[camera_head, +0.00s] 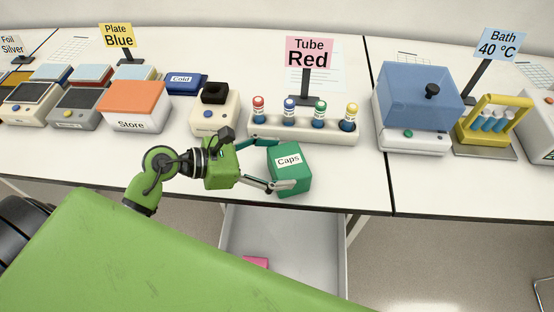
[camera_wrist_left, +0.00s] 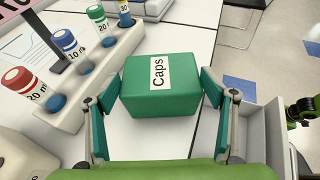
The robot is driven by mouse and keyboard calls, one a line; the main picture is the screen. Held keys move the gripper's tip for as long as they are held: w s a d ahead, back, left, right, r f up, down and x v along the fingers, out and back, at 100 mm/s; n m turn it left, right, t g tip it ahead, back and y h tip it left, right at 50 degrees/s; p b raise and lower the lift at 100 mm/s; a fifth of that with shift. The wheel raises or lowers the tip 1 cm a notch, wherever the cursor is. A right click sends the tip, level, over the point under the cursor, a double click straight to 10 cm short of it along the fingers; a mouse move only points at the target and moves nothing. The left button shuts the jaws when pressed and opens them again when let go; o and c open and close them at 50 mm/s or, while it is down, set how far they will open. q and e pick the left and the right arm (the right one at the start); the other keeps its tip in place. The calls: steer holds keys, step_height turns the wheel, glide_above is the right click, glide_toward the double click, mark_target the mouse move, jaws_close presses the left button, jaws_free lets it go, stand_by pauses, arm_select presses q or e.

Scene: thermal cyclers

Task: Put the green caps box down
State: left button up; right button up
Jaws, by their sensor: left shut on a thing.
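The green caps box (camera_head: 290,174) with a white "Caps" label is at the front edge of the white bench, in front of the tube rack. My left gripper (camera_head: 271,167) reaches it from the left and is shut on it. In the left wrist view the box (camera_wrist_left: 160,101) sits between the two fingers of my left gripper (camera_wrist_left: 157,94), one at each side. I cannot tell whether its underside touches the bench.
A white rack (camera_head: 332,132) with red, blue, green and yellow capped tubes stands just behind the box. A blue-lidded bath (camera_head: 416,95) is to the right. An orange-lidded "Store" box (camera_head: 134,106) is to the left. A grey drawer or bin (camera_head: 280,238) is below the bench edge.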

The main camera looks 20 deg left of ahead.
arm_select(q)
steer(key=shift+f, duration=0.2)
steer(key=o, duration=1.3)
steer(key=v, duration=0.8)
